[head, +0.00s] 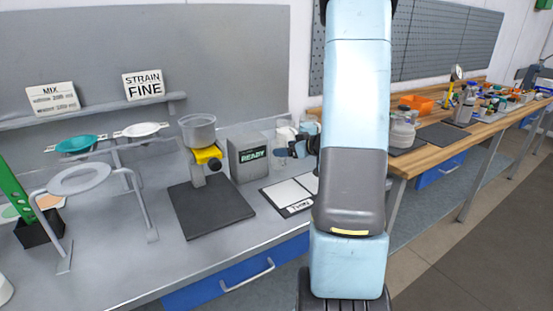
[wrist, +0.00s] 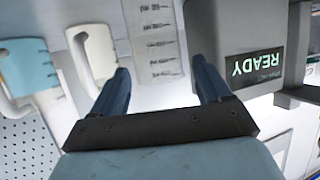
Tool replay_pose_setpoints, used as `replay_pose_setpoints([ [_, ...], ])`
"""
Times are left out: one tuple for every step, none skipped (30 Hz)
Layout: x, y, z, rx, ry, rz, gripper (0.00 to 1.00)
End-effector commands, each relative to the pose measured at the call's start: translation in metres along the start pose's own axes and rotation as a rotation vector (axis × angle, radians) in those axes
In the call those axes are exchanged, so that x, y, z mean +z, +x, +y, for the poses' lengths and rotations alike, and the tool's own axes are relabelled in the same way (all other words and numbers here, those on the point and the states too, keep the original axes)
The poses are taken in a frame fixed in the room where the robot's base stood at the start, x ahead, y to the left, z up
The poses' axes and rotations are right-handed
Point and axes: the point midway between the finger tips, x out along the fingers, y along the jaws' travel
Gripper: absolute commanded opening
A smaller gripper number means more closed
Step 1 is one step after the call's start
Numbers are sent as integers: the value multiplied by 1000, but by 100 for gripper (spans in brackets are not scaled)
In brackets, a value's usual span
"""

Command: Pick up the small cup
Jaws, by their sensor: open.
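A clear cup with dark measuring marks (wrist: 155,40) shows in the wrist view, ahead of my gripper (wrist: 160,68) and in line with the gap between its two blue fingers. The fingers are apart; I cannot tell how far they reach along the cup's sides. In the head view the gripper (head: 308,141) is small and partly hidden by my arm, close to the grey READY box. A blue handled cup (wrist: 28,65) and a white handled cup (wrist: 98,52) are left of the fingers in the wrist view. Which one the task calls small is not labelled.
The READY box (head: 248,158) also stands close to the right finger in the wrist view (wrist: 250,45). A machine with a grey bowl (head: 198,130) is left of it on a dark mat. A white-panelled tray (head: 288,194) lies in front. A wooden bench (head: 398,161) stands at right.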

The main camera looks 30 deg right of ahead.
Motion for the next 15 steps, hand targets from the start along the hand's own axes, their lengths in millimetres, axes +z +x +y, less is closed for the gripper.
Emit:
replay_pose_setpoints([
  [0,5,0,-1,0,-1,77],
  [0,7,0,0,0,-1,77],
  [0,9,0,0,-1,-1,77],
  [0,10,0,1,-1,-1,77],
  [0,10,0,1,-1,-1,77],
  [0,12,0,1,-1,-1,77],
  [0,13,1,1,-1,0,77],
  [0,14,1,1,-1,0,77],
  [-1,17,1,1,-1,0,77],
  [-2,19,1,1,-1,0,77],
  [-2,22,1,0,-1,0,77],
  [-3,27,1,-1,-1,0,77],
  [-4,31,2,-1,-1,0,77],
  [-4,36,2,-1,-1,-1,77],
  [-5,41,3,-1,-1,-1,77],
])
